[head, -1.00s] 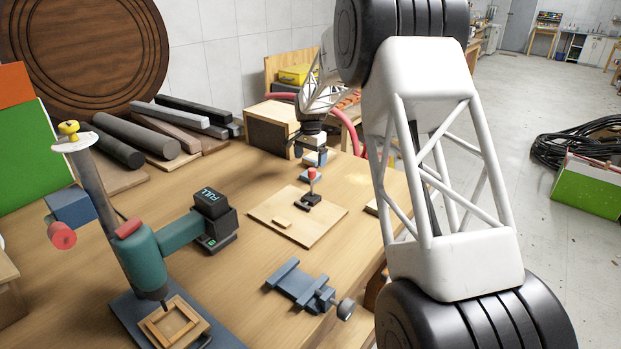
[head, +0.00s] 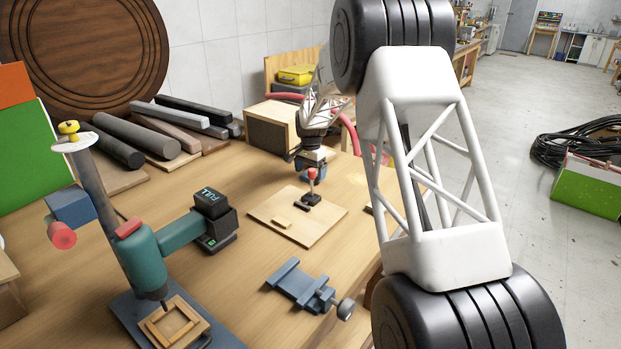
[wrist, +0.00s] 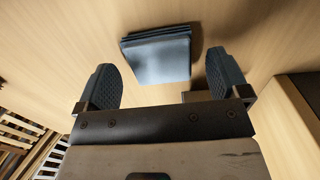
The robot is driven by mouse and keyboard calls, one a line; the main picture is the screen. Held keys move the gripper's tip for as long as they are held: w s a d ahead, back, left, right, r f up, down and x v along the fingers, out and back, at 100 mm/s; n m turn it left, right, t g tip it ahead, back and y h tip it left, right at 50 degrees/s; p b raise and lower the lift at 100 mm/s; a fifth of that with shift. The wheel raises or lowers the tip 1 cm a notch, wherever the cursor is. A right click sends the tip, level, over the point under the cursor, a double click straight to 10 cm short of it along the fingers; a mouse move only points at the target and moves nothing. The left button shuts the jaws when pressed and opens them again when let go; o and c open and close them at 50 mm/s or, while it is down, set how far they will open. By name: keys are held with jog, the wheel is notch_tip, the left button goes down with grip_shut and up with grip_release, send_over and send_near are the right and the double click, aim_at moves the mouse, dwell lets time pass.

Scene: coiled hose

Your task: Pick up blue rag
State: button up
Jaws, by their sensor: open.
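The blue rag (wrist: 157,56) lies folded on the wooden table in the wrist view, with its layered edge along the far side. My gripper (wrist: 160,68) is open and empty. Its two dark ridged fingers stand left and right of the rag, with a gap on each side. The rag sits between and slightly beyond them; I cannot tell the height left above it. In the head view my gripper (head: 308,160) is low over the far part of the table. The rag is mostly hidden there by the gripper and a red-knobbed tool.
A small board (head: 281,224) with the red-knobbed tool (head: 312,186) lies just in front of my gripper. A wooden box (head: 270,131) stands behind it to the left. A green drill press (head: 150,255) and a blue vise (head: 300,286) are nearer. Bare table lies left of the board.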

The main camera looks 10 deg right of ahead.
jog(key=shift+f, duration=0.7)
jog(key=c, duration=1)
jog(key=shift+r, duration=0.1)
notch_tip(320, 180, up, 10)
dwell(0.6)
jog(key=o, duration=0.4)
jog(key=shift+c, duration=0.2)
jog(key=c, duration=0.3)
jog(key=s+d+f, duration=0.1)
jog(key=s+d, duration=0.2)
jog(key=d, duration=0.8)
jog(key=s+d+f, duration=0.1)
jog(key=s+d, duration=0.2)
jog(key=d, duration=0.8)
